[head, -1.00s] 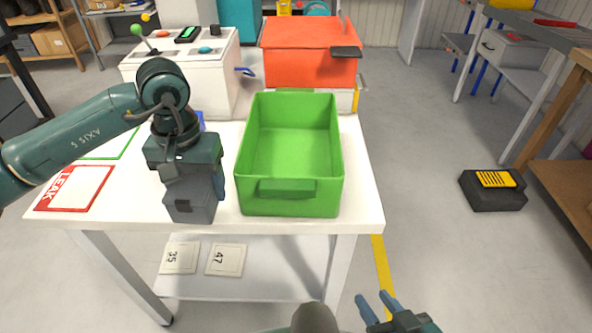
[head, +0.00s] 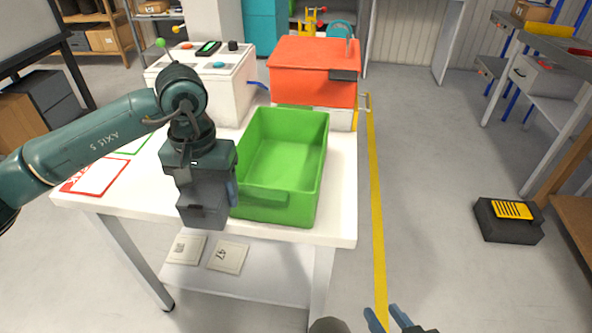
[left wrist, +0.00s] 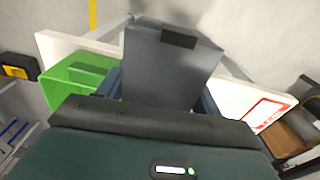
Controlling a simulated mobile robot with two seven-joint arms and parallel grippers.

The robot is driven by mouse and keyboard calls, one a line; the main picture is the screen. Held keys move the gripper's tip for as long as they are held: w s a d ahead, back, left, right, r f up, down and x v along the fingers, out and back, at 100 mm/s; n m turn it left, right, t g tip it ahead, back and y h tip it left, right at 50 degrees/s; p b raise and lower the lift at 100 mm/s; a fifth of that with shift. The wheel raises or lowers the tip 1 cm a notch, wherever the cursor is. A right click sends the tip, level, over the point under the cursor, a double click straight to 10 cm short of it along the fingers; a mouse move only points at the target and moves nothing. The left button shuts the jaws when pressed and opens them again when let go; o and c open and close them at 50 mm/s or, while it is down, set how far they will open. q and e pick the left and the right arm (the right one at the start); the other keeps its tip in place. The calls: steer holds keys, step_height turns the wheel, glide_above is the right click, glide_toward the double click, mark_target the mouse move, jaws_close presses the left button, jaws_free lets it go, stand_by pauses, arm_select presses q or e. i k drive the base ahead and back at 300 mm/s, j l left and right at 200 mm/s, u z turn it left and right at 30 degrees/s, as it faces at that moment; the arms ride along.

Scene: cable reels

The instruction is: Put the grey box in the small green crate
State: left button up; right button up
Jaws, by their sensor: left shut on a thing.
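The grey box (head: 203,208) is a dark block held upright in my left gripper (head: 207,185), which is shut on it. They are at the table's front edge, just left of the green crate's near left corner, which they partly cover in the head view. The box also shows in the left wrist view (left wrist: 165,70). The small green crate (head: 268,198) stands on the white table, open-topped, and looks empty; it also shows in the left wrist view (left wrist: 72,72). My right gripper (head: 388,320) is open and empty at the bottom edge, right of the table.
An orange-red crate (head: 312,68) stands behind the green crate on the white table (head: 340,215). A white console (head: 205,85) with buttons is at the back left. A red-framed label (head: 98,178) lies left of my arm.

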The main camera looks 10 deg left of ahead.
mark_target(283, 176)
steer(key=i+l+z, duration=0.1)
steer(key=z, duration=0.3)
steer(key=i+l+z, duration=0.1)
steer(key=z, duration=0.25)
steer(key=i+l+u, duration=0.2)
steer(key=l, duration=0.2)
steer(key=j, duration=0.3)
steer(key=i+j, duration=0.15)
steer(key=j, duration=0.15)
